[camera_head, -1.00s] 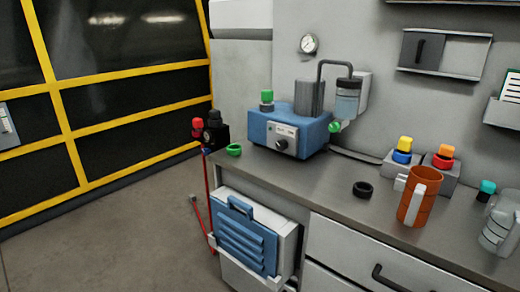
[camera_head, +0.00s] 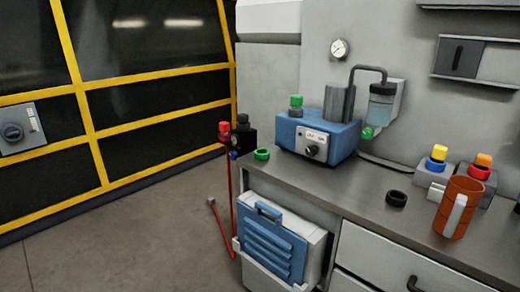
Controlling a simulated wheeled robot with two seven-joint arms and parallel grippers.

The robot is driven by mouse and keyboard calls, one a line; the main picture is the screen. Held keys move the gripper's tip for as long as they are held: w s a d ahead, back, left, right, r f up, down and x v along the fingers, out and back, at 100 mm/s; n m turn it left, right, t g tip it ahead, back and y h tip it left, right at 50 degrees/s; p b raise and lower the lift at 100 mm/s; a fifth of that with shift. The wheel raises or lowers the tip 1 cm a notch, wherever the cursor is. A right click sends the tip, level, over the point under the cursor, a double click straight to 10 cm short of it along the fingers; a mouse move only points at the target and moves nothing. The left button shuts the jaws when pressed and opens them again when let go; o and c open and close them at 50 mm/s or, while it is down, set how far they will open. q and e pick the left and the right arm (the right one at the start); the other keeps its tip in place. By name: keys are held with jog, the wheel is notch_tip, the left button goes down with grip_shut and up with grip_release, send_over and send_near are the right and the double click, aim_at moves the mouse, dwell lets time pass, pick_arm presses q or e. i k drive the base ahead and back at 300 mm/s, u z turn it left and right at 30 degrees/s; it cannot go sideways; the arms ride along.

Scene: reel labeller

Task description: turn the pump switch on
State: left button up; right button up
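The pump (camera_head: 330,137) is a blue box with a grey cylinder on top, standing at the back left of the grey counter. Its pale front panel carries a round black knob (camera_head: 312,151), which looks like its switch; its setting is too small to read. A bent dark pipe links the pump to a clear jar (camera_head: 381,107) on the wall. A green-capped fitting (camera_head: 296,105) stands on the pump's left top. Neither of my grippers is in view.
The counter (camera_head: 365,187) also holds a green ring (camera_head: 262,154), a black ring (camera_head: 396,198) and an orange mug (camera_head: 457,207). A blue-fronted case (camera_head: 273,243) hangs below. A grey rotary switch box (camera_head: 20,128) is on the yellow-framed wall. Floor is clear at left.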

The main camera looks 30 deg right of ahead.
aim_at(311, 151)
jog(key=i, duration=5.2)
jog(key=z, duration=4.7)
